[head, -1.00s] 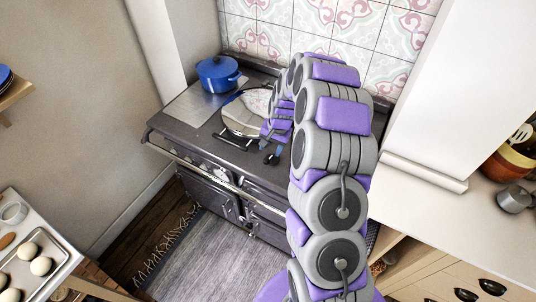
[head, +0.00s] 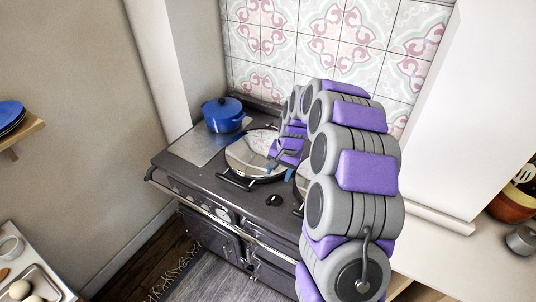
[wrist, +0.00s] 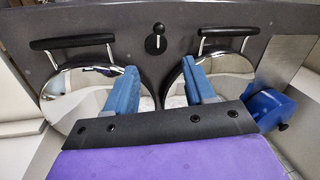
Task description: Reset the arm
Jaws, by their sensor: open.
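My gripper (wrist: 160,75) is open and empty, its two blue fingers apart in the wrist view. It hangs over the dark range cooker (head: 200,180), above its two round shiny lids. The left lid (head: 245,155) in the head view has a dark handle at its front; the other lid is mostly hidden behind my arm. In the wrist view, the lids show on either side (wrist: 75,95) of a small black knob (wrist: 156,40). My purple and grey arm is arched forward and hides part of the cooker top.
A blue lidded pot (head: 223,114) stands at the cooker's back left, close to the gripper side in the wrist view (wrist: 268,108). A white counter (head: 450,250) and cabinet are on the right. A tray with eggs (head: 35,285) is lower left, below a shelf with blue plates (head: 10,115).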

